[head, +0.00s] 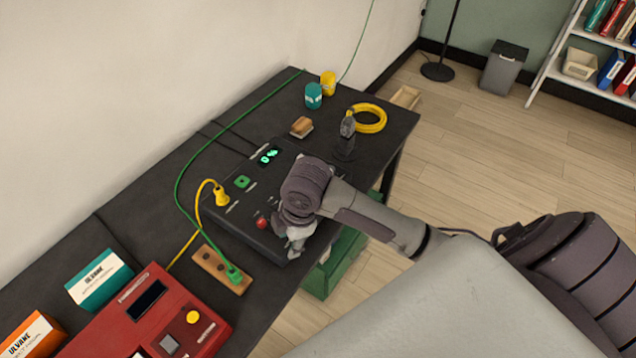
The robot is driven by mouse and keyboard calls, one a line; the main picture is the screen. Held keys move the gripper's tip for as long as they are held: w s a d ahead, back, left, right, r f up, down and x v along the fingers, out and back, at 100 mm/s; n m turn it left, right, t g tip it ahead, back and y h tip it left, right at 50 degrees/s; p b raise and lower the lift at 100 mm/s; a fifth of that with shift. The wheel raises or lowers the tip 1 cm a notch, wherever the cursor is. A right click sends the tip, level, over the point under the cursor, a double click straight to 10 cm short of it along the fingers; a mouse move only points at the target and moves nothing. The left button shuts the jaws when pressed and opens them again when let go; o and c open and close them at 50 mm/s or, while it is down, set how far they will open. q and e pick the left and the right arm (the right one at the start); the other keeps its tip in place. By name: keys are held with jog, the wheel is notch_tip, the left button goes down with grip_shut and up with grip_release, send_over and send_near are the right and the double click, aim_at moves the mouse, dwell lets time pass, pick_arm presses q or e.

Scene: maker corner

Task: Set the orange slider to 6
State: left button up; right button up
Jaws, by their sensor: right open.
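A black control box (235,207) lies on the dark workbench, with a lit green display (268,155), a green button (242,181) and a red knob (261,222). My right gripper (294,243) is open and points down over the box's front right part, close to the red knob. I cannot tell whether it touches the box. The orange slider does not show; my right gripper and wrist cover part of the box. The display digits are too small to read surely. My left gripper is not in view.
A yellow plug (221,196) with its cable sits at the box's left end. A green plug (234,274) is in a wooden socket strip (209,262). A red device (130,318) stands front left. A yellow cable coil (371,127) and a dark bottle (347,128) stand behind the box.

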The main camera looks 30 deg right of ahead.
jog(key=w+d+r+n+g+h, duration=0.1)
jog(key=w+d+r+n, duration=0.2)
jog(key=w+d+r, duration=0.3)
jog(key=w+d+r+n+g+h, duration=0.1)
jog(key=w+d+r+n, duration=0.2)
jog(key=w+d+r, duration=0.45)
jog(key=s+f, duration=0.1)
jog(key=f, duration=0.4)
jog(key=s+f, duration=0.1)
jog(key=f, duration=0.4)
jog(key=d+f+p, duration=0.1)
jog(key=f, duration=0.4)
jog(key=shift+s+d, duration=0.1)
jog(key=shift+s, duration=0.3)
grip_shut()
